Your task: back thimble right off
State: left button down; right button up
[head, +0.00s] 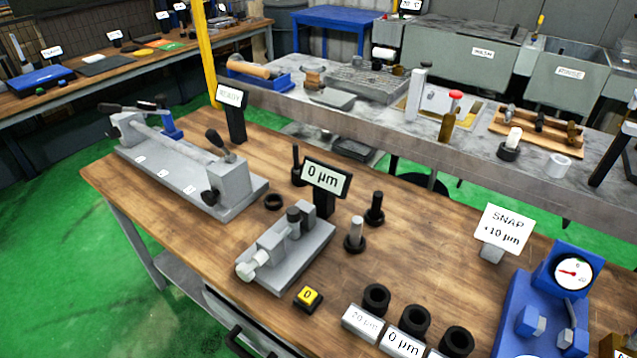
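A grey bench measuring fixture (290,262) stands on the wooden bench. A pale knob, which looks like the thimble (251,266), sticks out at its near left end. A dark cylindrical part (294,214) stands at the fixture's far end; whether the spindle touches it I cannot tell. The display (326,178) behind the fixture reads 0 µm. A yellow button block (308,297) marked 0 sits in front of it. Neither of my grippers shows in the head view.
A grey two-ended fixture with levers (180,165) stands at the back left. Dark pins (375,208), a silver-topped pin (355,233) and a black ring (273,201) stand nearby. Black rings (415,319) and a blue dial gauge (545,305) are at the right. The front left bench is clear.

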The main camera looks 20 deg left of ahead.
aim_at(245, 272)
jog(key=u, duration=1.05)
jog(key=j+z, duration=0.75)
jog(key=j, duration=0.2)
jog(key=j+z, duration=0.35)
jog(key=k+j, duration=0.05)
jog(key=j, duration=0.05)
